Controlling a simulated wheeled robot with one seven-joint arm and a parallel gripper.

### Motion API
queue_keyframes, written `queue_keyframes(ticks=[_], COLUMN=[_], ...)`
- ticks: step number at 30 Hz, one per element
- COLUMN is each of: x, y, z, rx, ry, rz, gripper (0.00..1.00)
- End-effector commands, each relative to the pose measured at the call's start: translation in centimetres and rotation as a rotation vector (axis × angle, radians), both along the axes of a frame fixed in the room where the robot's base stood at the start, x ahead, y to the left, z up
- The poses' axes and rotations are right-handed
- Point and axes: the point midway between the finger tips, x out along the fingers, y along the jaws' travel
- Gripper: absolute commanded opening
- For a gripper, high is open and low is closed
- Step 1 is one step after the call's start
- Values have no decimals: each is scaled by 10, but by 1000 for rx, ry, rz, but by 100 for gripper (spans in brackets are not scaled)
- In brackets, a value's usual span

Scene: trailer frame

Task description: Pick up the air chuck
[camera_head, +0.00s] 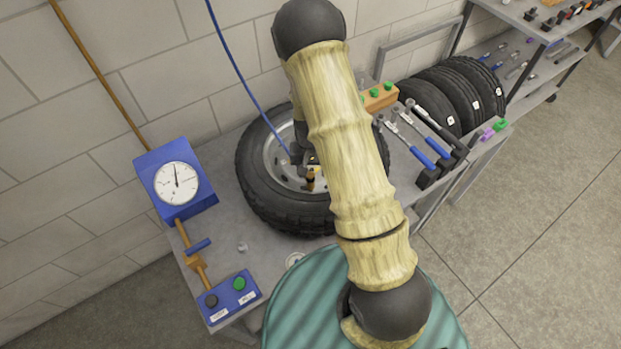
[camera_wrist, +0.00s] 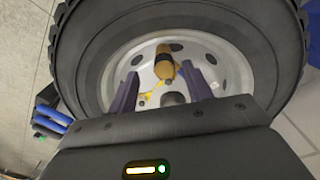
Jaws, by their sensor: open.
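The air chuck (camera_head: 311,179), brass-yellow with a black band, is at the middle of the wheel's grey rim. It also shows in the wrist view (camera_wrist: 163,66), between and a little beyond my fingertips. My gripper (camera_wrist: 160,72) is open, with one dark finger on each side of the chuck. I see no clear contact. In the head view my gripper (camera_head: 303,160) is over the wheel, partly hidden by my arm. The tire (camera_head: 262,205) lies flat on the grey bench. My arm covers its right part.
A blue pressure gauge (camera_head: 176,184) and a control box (camera_head: 229,298) with green and black buttons stand left. A blue hose (camera_head: 243,80) hangs down to the wheel. Blue-handled tools (camera_head: 420,155) and upright tires (camera_head: 460,95) are at right. A brick wall is behind.

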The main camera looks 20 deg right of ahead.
Motion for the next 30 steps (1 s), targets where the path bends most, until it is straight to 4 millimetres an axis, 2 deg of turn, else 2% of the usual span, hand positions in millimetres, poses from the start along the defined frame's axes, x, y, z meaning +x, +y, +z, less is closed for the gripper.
queue_keyframes(ticks=[8,21,30], x=[0,4,4], y=[0,2,2], z=[-5,-49,-52], rx=[0,1,1], ry=[2,3,1], rz=[-1,-2,0], gripper=[50,50,50])
